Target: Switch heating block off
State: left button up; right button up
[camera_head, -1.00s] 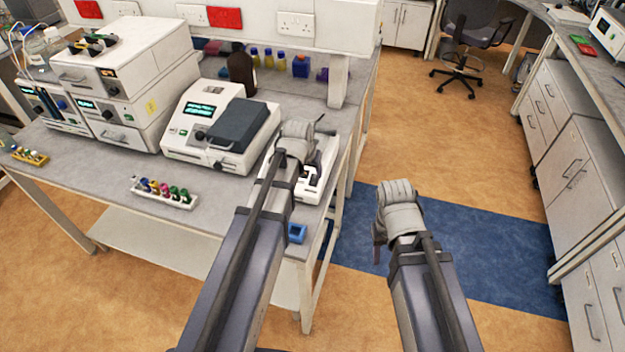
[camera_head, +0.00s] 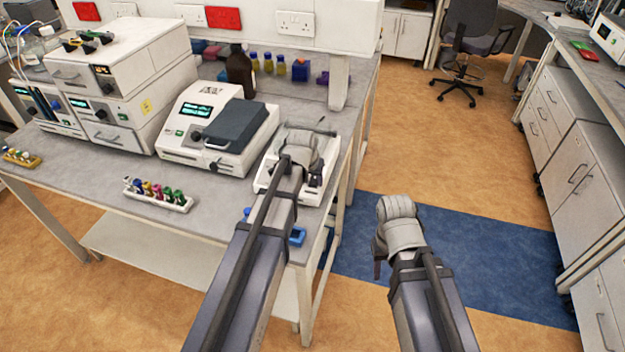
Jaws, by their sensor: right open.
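Two white instruments could be the heating block, and no readable label settles which. One is a small white device (camera_head: 265,182) at the bench's right end, mostly covered by my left gripper and forearm. The other is a larger white unit (camera_head: 180,150) beside it, with a dark grey lid, a lit display and a green switch on its front. My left gripper (camera_head: 300,148) is over the small device; its fingertips are hidden, so touch and opening cannot be told. My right gripper (camera_head: 395,218) is open, out over the floor right of the bench.
Stacked white instruments (camera_head: 120,85) stand at the bench's left. A rack of coloured tubes (camera_head: 158,195) lies near the front edge, and a blue block (camera_head: 297,236) near the right front corner. A brown bottle (camera_head: 239,72) stands behind. The floor over the blue mat (camera_head: 480,250) is clear.

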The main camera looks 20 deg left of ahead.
pick_arm(q)
grip_shut()
jog(key=shift+w+r+g+p, duration=0.3)
jog(key=shift+w+g+p, duration=0.05)
jog(key=shift+g+p, duration=0.2)
jog(key=shift+w+g+p, duration=0.2)
jog(key=shift+g+p, duration=0.1)
jog(key=shift+g, duration=0.35)
jog(key=shift+s+f+g, duration=0.1)
jog(key=shift+g, duration=0.2)
jog(key=shift+s, duration=0.1)
